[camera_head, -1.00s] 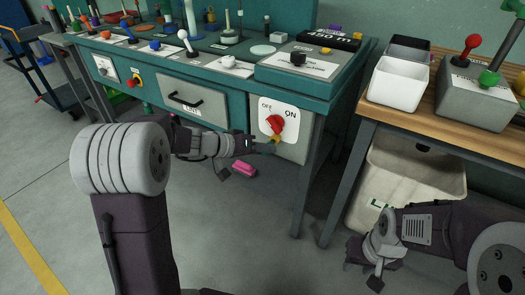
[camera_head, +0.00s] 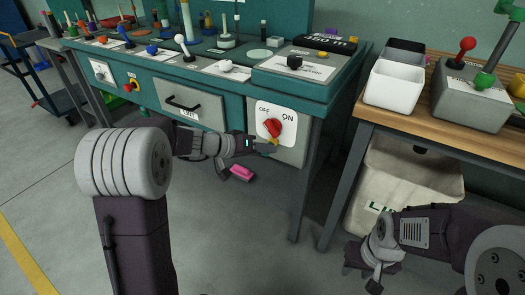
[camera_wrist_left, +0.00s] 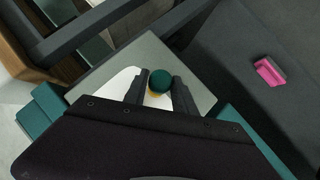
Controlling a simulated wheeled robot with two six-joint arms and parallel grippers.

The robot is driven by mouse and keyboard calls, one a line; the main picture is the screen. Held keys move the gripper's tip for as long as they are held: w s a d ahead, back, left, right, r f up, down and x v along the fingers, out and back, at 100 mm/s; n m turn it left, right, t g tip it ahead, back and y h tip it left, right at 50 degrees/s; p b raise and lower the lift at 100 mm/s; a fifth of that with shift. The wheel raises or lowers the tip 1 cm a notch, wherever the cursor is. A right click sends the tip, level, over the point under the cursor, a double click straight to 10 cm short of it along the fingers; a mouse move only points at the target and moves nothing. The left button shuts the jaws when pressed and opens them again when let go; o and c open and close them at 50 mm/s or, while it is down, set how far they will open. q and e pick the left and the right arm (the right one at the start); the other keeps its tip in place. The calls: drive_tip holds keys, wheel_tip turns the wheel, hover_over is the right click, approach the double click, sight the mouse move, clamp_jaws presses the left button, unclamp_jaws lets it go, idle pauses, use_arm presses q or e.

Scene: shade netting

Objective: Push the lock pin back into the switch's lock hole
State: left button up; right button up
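The switch is a red knob (camera_head: 272,127) on a white OFF/ON plate (camera_head: 290,117), at the right end of the teal bench's front. A small yellow part (camera_head: 273,141) shows just below the knob. My left gripper (camera_head: 265,143) is at the lower edge of the switch. In the left wrist view its two fingers (camera_wrist_left: 160,84) stand on either side of a dark teal ball, apparently the lock pin's head (camera_wrist_left: 160,79), with yellow behind it. The fingers appear closed on the ball. The lock hole is hidden. My right gripper (camera_head: 370,275) hangs low at the right, and its opening is unclear.
A pink block (camera_head: 241,172) lies on the floor below the switch. A drawer (camera_head: 187,102) is left of the switch. A wooden table (camera_head: 430,130) stands at the right, with a whitish bin (camera_head: 400,180) under it. The bench leg (camera_head: 302,190) is close to the switch's right.

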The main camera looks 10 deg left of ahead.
use_arm(q)
drive_tip(key=o, duration=0.3)
drive_tip(key=p+v, duration=0.3)
drive_tip(key=v, duration=0.6)
